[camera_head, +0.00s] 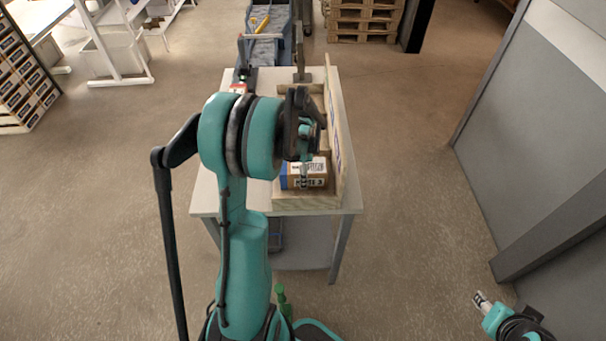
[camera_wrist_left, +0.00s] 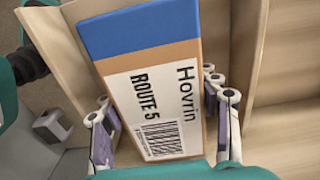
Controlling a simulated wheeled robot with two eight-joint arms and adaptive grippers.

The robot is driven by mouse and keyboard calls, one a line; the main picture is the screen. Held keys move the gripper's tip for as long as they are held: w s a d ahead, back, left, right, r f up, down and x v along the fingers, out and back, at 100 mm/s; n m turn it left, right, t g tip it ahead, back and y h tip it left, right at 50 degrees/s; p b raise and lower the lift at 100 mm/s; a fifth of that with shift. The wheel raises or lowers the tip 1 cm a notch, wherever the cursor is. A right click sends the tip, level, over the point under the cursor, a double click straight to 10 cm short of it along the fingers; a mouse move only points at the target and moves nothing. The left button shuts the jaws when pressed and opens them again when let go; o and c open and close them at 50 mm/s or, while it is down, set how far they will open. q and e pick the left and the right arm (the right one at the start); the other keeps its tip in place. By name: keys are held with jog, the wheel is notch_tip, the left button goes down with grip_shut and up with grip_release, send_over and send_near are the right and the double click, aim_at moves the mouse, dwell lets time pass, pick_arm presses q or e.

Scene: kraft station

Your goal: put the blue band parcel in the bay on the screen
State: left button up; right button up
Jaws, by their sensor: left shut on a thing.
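The blue band parcel (camera_wrist_left: 150,95) is a brown box with a blue band across one end and a white label reading "Hovrin ROUTE 5" in the left wrist view. My left gripper (camera_wrist_left: 164,120) has a finger on each side of it and is shut on it. In the head view the left gripper (camera_head: 305,160) reaches down over a parcel (camera_head: 306,173) with blue and white on it, inside a wooden-walled bay (camera_head: 300,202) at the table's near end. Whether the parcel touches the bay floor is hidden. My right gripper (camera_head: 483,300) is far off at lower right, too small to read. No readable screen shows.
The bay stands on a pale table (camera_head: 258,206), with a tall wooden board (camera_head: 340,140) along its right side. Floor is open on both sides, and a grey panel (camera_head: 550,120) stands at right.

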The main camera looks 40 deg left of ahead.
pick_arm(q)
jog(key=o, duration=1.5)
jog(key=shift+f, duration=0.1)
jog(key=shift+c, duration=0.2)
notch_tip(320, 180, up, 11)
jog(key=p, duration=0.3)
jog(key=shift+d+r, duration=0.1)
jog(key=shift+r, duration=0.55)
jog(key=s+d+r+n+t, duration=0.3)
jog(key=s+d+n, duration=0.2)
jog(key=d, duration=0.6)
jog(key=s+d+r+n+t, duration=0.3)
jog(key=s+d, duration=0.4)
jog(key=d, duration=0.4)
jog(key=shift+n+t, duration=0.6)
jog(key=shift+n, duration=0.4)
